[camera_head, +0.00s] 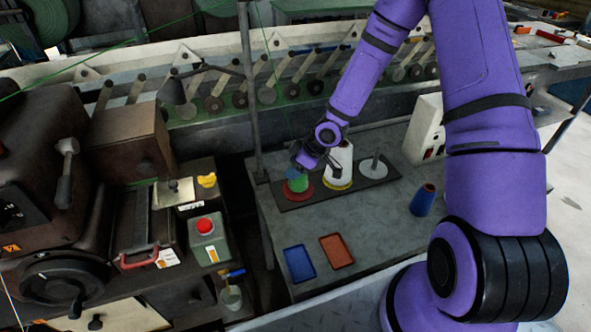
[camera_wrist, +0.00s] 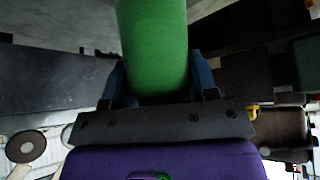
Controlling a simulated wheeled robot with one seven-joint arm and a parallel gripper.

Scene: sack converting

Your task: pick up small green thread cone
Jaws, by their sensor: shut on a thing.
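The small green thread cone (camera_head: 297,182) stands over the red disc (camera_head: 297,194) at the left end of a dark holder plate in the head view. In the wrist view the green cone (camera_wrist: 155,45) fills the top middle, between the two blue fingers. My gripper (camera_head: 299,166) is at the cone's upper part and is shut on it. In the wrist view my gripper (camera_wrist: 158,80) has one finger on each side of the cone. I cannot tell whether the cone's base touches the red disc.
A white cone (camera_head: 340,162) stands on a yellow disc close to the right. A bare white disc with a peg (camera_head: 373,168) is farther right. A blue cone (camera_head: 424,200) stands on the table. Blue (camera_head: 299,263) and orange-brown (camera_head: 337,250) trays lie in front. A dark post (camera_head: 250,90) rises at left.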

